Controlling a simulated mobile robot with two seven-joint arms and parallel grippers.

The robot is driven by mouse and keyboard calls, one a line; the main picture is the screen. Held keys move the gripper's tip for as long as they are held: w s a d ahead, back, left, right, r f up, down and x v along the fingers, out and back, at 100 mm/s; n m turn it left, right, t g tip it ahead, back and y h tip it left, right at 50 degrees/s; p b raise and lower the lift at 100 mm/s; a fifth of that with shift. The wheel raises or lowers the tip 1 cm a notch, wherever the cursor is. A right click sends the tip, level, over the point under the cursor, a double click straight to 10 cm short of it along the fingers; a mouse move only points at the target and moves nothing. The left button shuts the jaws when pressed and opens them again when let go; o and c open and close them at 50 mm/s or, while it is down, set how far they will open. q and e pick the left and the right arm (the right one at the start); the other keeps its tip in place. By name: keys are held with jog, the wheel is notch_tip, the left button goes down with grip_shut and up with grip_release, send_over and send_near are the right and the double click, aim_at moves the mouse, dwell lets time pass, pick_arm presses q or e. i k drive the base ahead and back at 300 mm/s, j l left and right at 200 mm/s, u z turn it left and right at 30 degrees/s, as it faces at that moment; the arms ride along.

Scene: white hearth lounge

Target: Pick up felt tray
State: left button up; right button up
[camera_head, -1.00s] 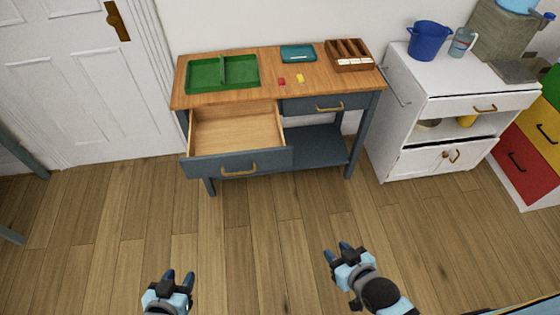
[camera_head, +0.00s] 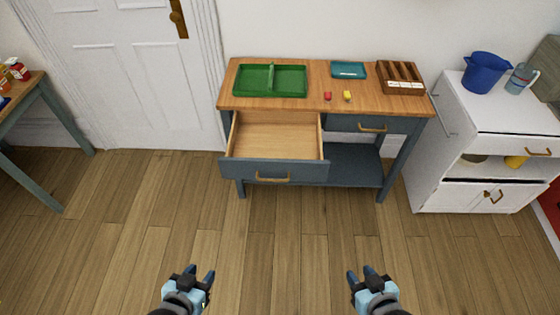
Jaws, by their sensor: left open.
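A green tray with a divider (camera_head: 270,94), likely the felt tray, lies on the left part of the wooden tabletop of a blue-grey console table (camera_head: 300,104). It is empty. My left gripper (camera_head: 191,271) is open and empty, low in the view over the floor, well short of the table. My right gripper (camera_head: 363,271) is also over the floor with its fingertips apart and empty. Neither gripper touches anything.
The table's left drawer (camera_head: 273,170) is pulled out, open and empty, below the green tray. A white cabinet (camera_head: 485,150) stands right. Floor ahead is clear.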

aim_at(271, 78)
jog(key=u, duration=0.55)
jog(key=i+l+u, duration=0.15)
jog(key=l+u, duration=1.15)
jog(key=l, duration=1.7)
jog(key=i+l, duration=0.3)
jog(key=l+u, duration=0.05)
